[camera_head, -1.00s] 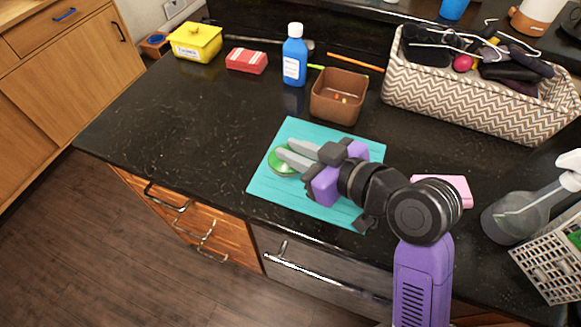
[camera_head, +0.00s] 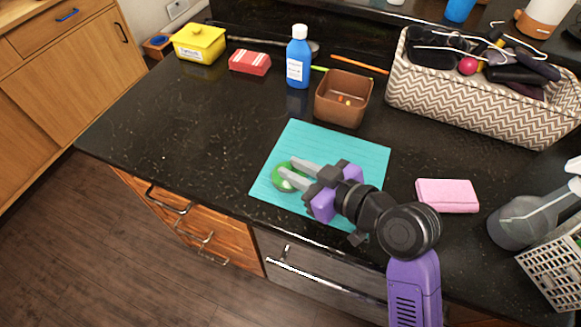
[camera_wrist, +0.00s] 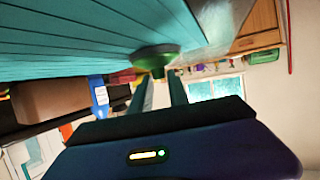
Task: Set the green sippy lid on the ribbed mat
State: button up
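The green sippy lid (camera_head: 285,178) is over the left part of the turquoise ribbed mat (camera_head: 330,150), low at its surface. I cannot tell whether it fully rests there. In the wrist view the lid (camera_wrist: 153,52) has its disc toward the mat (camera_wrist: 80,35) and its short spout toward my fingers. My gripper (camera_head: 288,169) reaches in from the right, low over the mat. Its two grey fingers stand a little apart with the spout between their tips, and appear shut on it. The fingers partly hide the lid in the head view.
A brown bin (camera_head: 342,98), a blue bottle (camera_head: 298,58), a red packet (camera_head: 249,62) and a yellow tub (camera_head: 199,42) stand behind the mat. A patterned basket (camera_head: 480,105) is back right. The counter left is clear.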

jog(key=shift+o, duration=1.3)
jog(key=shift+s+d, duration=0.1)
jog(key=shift+d, duration=0.05)
jog(key=shift+r, duration=0.15)
jog(key=shift+s+d+r, duration=0.1)
jog(key=shift+d, duration=0.05)
jog(key=v, duration=1.1)
jog(key=shift+s+d+r+b, duration=0.15)
jog(key=shift+s+d+b, duration=0.05)
jog(key=shift+s+b, duration=0.1)
